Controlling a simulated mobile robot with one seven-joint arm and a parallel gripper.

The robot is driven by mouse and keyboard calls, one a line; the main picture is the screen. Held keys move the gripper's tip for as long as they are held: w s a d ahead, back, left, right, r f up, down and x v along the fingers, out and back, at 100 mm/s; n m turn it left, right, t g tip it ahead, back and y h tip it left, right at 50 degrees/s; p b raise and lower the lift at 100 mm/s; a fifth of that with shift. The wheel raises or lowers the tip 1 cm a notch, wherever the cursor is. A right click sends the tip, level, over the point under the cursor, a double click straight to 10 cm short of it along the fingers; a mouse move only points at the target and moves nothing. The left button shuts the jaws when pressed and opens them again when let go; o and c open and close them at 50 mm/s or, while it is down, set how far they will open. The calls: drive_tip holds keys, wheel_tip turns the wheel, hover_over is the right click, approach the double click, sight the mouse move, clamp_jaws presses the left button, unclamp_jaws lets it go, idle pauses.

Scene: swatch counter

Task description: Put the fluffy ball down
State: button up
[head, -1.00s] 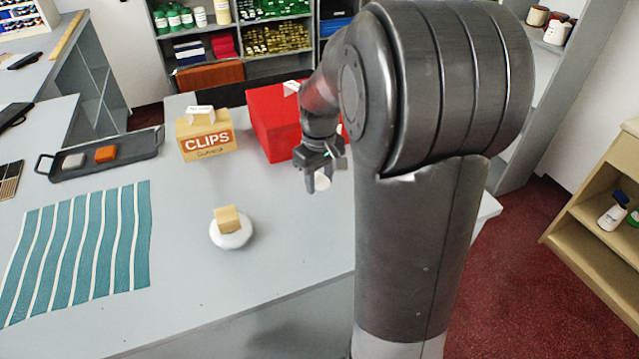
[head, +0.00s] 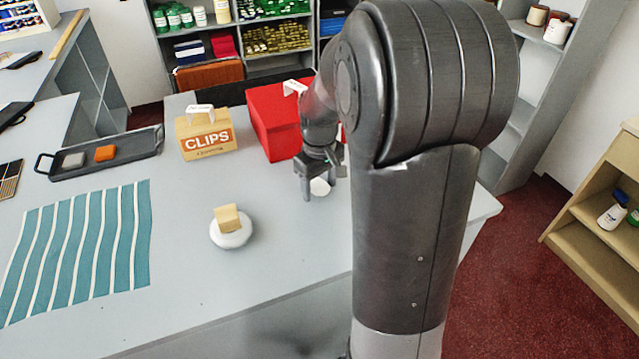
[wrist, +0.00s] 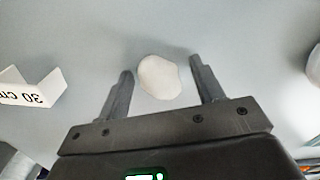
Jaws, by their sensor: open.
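The fluffy ball (head: 319,187) is a small whitish, slightly lumpy ball on the grey counter, in front of the red box. In the wrist view the ball (wrist: 158,77) lies between the two fingers, with a gap showing on each side. My gripper (head: 318,185) is low over the counter at the ball, its fingers pointing down. In the wrist view my gripper (wrist: 160,68) is open, its fingers spread wider than the ball. Part of the ball is hidden by a finger in the head view.
A red box (head: 272,125) stands just behind my gripper, with a clips box (head: 205,138) to its left. A white round dish (head: 232,239) bears a tan block (head: 227,217). A dark tray (head: 130,158) and striped cloth (head: 85,250) lie left. The counter's front middle is clear.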

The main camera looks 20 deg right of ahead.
sight(319, 181)
drive_tip(key=shift+r, duration=0.1)
wheel_tip(319, 181, up, 11)
drive_tip(key=s+a+r+m+t, duration=0.1)
drive_tip(key=s+a, duration=0.3)
drive_tip(key=s, duration=0.5)
drive_tip(key=s+a+r+m+t, duration=0.1)
drive_tip(key=s+a+t, duration=0.3)
drive_tip(key=s, duration=0.6)
drive_tip(key=shift+s+a+r+m+t, duration=0.25)
drive_tip(key=shift+r+m+t, duration=0.05)
drive_tip(key=shift+m, duration=0.5)
